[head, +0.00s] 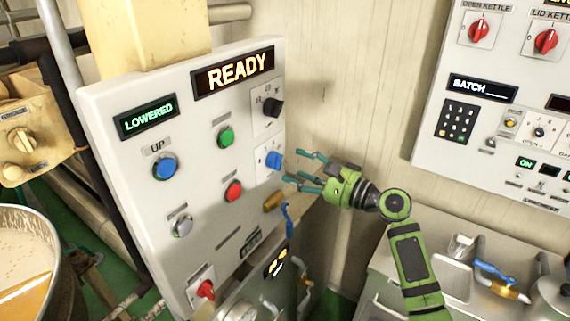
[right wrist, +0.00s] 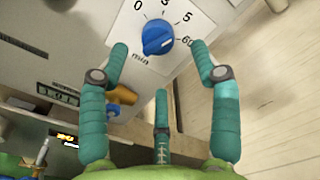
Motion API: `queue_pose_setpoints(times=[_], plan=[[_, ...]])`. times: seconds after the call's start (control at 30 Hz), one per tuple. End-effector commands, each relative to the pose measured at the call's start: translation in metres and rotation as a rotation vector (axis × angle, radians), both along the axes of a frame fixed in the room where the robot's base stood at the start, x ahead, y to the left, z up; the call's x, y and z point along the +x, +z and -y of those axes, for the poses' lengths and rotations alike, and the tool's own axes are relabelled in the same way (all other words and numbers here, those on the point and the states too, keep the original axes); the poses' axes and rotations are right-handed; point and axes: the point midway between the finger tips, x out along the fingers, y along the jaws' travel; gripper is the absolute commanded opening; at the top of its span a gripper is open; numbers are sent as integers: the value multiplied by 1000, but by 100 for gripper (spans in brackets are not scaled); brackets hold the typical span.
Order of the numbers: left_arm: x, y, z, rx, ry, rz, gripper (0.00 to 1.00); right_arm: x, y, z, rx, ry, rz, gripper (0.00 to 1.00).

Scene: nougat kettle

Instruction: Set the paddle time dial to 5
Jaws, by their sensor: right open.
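The blue paddle time dial (head: 273,160) is on the right edge of the grey control panel, below a black knob. In the right wrist view the dial (right wrist: 157,37) sits on a white plate with the marks 0, 3, 5, 60 and "min". I cannot tell surely which mark its pointer faces. My right gripper (head: 303,170) is open and empty, just right of the dial. In the right wrist view its teal fingers (right wrist: 160,66) are spread, two tips either side below the dial and the third lower; none visibly touches it. My left gripper is out of view.
The panel (head: 205,247) also carries a black knob (head: 272,107), green (head: 225,136), red (head: 233,191) and blue (head: 165,167) buttons, and READY (head: 233,72) and LOWERED (head: 146,116) displays. A brownish-orange part (head: 273,201) protrudes below the dial. A kettle (head: 30,262) stands lower left.

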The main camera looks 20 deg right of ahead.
Motion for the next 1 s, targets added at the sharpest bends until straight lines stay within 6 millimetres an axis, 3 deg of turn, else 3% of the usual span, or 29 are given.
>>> queue_pose_setpoints(times=[0.2,0.4,1.0], plan=[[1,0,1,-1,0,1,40,-34,-1,27,-4,-1,-2,64],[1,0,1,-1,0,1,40,-48,0,38,1,-1,-1,64],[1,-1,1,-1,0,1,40,-48,-7,40,-5,-8,-8,64]])
